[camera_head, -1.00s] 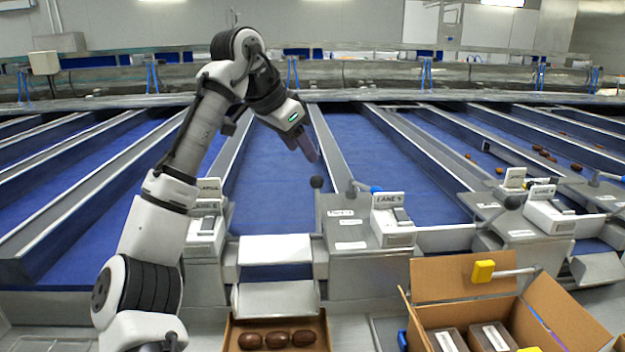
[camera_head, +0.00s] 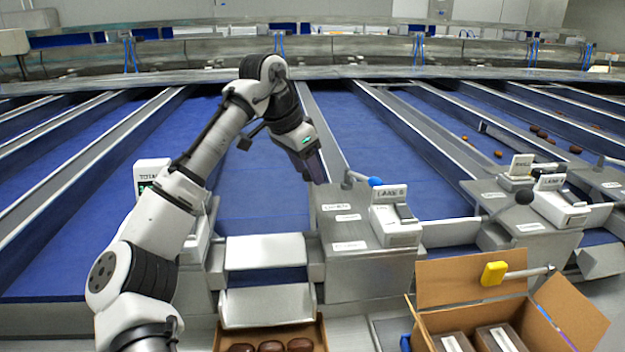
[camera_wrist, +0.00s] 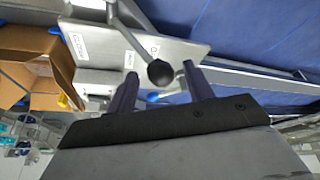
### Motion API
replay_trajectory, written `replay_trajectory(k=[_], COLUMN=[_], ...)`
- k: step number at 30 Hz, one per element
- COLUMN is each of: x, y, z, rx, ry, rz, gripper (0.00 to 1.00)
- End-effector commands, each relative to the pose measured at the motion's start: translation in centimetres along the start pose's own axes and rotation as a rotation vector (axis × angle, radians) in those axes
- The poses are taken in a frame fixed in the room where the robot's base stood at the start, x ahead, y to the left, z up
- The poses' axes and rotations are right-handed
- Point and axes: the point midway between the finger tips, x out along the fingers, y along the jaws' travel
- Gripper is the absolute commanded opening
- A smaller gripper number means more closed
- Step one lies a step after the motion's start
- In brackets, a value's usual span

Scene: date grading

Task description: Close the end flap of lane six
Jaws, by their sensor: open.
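The lane six unit (camera_head: 364,244) is a grey housing with a "LANE 6" sign (camera_head: 390,192). To its left, a pale flap panel (camera_head: 265,251) sits across the lane end, above a sloped metal chute (camera_head: 268,305), with a blue gap between them. The lever's black ball knob (camera_wrist: 160,73) shows in the wrist view on a thin rod, between or just beyond the fingertips; contact cannot be told. In the head view my gripper hides it. My gripper (camera_head: 317,176) is open, above the housing's left top edge; its two fingers (camera_wrist: 159,78) straddle the knob in the wrist view.
A blue-tipped lever (camera_head: 375,182) stands close to the right of my gripper. A carton of dark dates (camera_head: 322,337) lies under the chute. An open cardboard box (camera_head: 465,285) with a yellow-ended rod (camera_head: 494,274) stands at right. Blue lanes extend behind.

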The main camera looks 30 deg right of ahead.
Motion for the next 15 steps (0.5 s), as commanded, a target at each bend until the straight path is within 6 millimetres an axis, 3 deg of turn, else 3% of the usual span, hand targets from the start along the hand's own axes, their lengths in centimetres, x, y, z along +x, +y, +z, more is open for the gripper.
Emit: replay_trajectory(k=[7,15], x=[3.5,4.4], y=[0.0,0.0], z=[0.0,0.0], rx=[0.001,0.0], ry=[-0.001,0.001], rz=[-0.001,-0.001], gripper=[0.52,0.52])
